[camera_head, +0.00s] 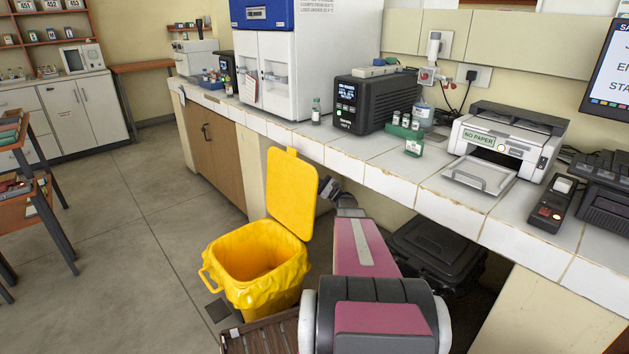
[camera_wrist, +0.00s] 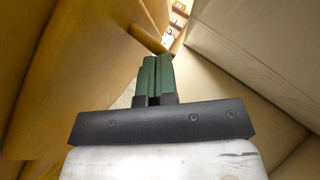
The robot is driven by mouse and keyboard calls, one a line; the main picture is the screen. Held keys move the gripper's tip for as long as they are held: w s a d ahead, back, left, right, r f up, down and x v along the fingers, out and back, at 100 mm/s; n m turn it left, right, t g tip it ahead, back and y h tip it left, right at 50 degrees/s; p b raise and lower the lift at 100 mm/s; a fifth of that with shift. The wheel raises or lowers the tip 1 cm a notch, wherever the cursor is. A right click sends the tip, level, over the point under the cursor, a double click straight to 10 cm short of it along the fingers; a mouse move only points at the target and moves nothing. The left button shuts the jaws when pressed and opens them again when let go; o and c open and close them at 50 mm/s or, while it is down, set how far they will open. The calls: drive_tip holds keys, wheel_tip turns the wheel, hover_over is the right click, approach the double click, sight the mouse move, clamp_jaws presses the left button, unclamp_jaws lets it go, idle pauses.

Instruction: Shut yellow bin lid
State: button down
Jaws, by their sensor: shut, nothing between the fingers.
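The yellow bin (camera_head: 255,268) stands on the floor in front of the bench, with a yellow liner folded over its rim. Its yellow lid (camera_head: 292,194) is open and stands upright at the back right of the bin. My arm reaches from the lower middle toward the space behind the lid; my gripper is largely hidden there in the head view. In the wrist view my gripper (camera_wrist: 157,80) has its green fingers shut together and empty. A large yellow surface (camera_wrist: 85,65), seemingly the bin or lid, fills the left side, close beside the fingers. I cannot tell whether they touch.
The white tiled bench (camera_head: 380,173) runs above and right of the bin. A black case (camera_head: 440,250) lies under the bench, right of my arm. A pale wall (camera_wrist: 255,50) is close on the right in the wrist view. Open floor (camera_head: 140,230) lies left of the bin.

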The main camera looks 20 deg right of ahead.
sight(300, 184)
drive_tip(key=s+a+n+g, duration=0.1)
drive_tip(key=a+n, duration=0.1)
drive_tip(key=a, duration=0.1)
drive_tip(key=s+a+r+n+g, duration=0.1)
drive_tip(key=a+n+g, duration=0.1)
drive_tip(key=a, duration=0.1)
drive_tip(key=s+a+r+n+g, duration=0.1)
drive_tip(key=s+a, duration=0.1)
drive_tip(key=a, duration=0.1)
drive_tip(key=shift+a+r+n, duration=0.25)
drive_tip(key=shift+a+n, duration=0.15)
drive_tip(key=s+a+f+n+g+h, duration=0.1)
drive_tip(key=s+a+n+g+h, duration=0.15)
drive_tip(key=a, duration=0.35)
drive_tip(key=s+a+f+n+g+h, duration=0.1)
drive_tip(key=s+a+f+n, duration=0.15)
drive_tip(key=a, duration=0.25)
drive_tip(key=s+a+f+n+h, duration=0.3)
drive_tip(key=a+f+n+h, duration=0.2)
drive_tip(key=a+f, duration=0.8)
drive_tip(key=shift+s+f+n+h, duration=0.25)
drive_tip(key=shift+f+h, duration=0.3)
drive_tip(key=shift+f, duration=0.9)
drive_tip(key=shift+w+a+g, duration=0.1)
drive_tip(key=shift+g, duration=0.15)
